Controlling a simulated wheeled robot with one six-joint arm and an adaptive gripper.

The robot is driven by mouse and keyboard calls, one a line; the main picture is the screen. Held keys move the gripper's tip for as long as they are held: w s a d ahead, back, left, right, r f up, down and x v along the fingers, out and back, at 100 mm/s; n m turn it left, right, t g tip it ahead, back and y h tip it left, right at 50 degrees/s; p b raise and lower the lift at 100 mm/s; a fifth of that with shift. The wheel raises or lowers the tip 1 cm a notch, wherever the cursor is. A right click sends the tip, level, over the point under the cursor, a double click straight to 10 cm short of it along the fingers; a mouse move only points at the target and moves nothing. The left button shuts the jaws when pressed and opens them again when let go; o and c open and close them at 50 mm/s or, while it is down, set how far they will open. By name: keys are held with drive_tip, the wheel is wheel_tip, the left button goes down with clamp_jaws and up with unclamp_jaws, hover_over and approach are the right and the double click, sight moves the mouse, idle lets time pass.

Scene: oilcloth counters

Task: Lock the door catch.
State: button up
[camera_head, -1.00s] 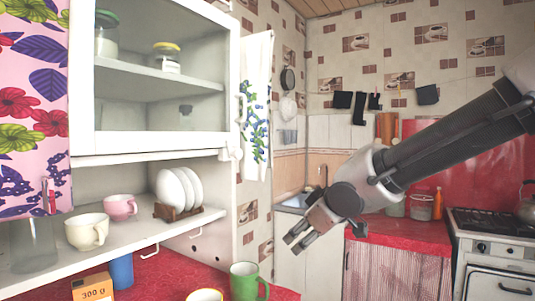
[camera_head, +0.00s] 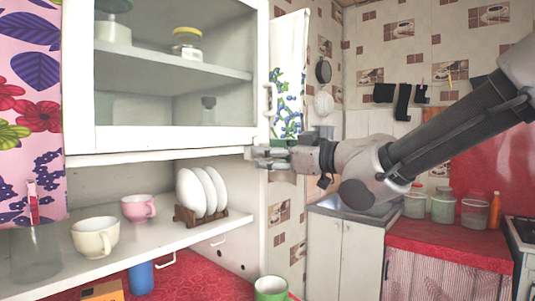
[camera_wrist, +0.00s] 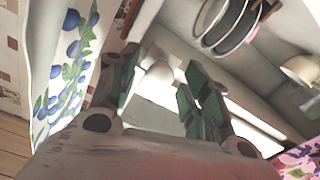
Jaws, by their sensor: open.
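The white glass-fronted cabinet door (camera_head: 180,141) hangs at the upper left in the head view and looks closed. Its catch sits at the lower right corner, mostly hidden behind my gripper there. In the wrist view a blurred white knob-like piece, apparently the catch (camera_wrist: 158,74), shows between and beyond my fingers. My gripper (camera_head: 258,158) is open, level with that corner, pointing left. In the wrist view my gripper (camera_wrist: 155,88) has a finger on either side of the white piece. I cannot tell whether they touch it, or whether the catch is turned.
A white door handle (camera_head: 268,101) sits just above my gripper. A flowered towel (camera_head: 288,80) hangs close behind. Below are a plate rack (camera_head: 200,216), a pink cup (camera_head: 138,208) and a cream cup (camera_head: 95,237). A green mug (camera_head: 270,289) stands lower down.

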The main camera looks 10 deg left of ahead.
drive_tip(key=shift+x, duration=0.8)
clamp_jaws()
drive_tip(key=shift+m, duration=1.6)
unclamp_jaws()
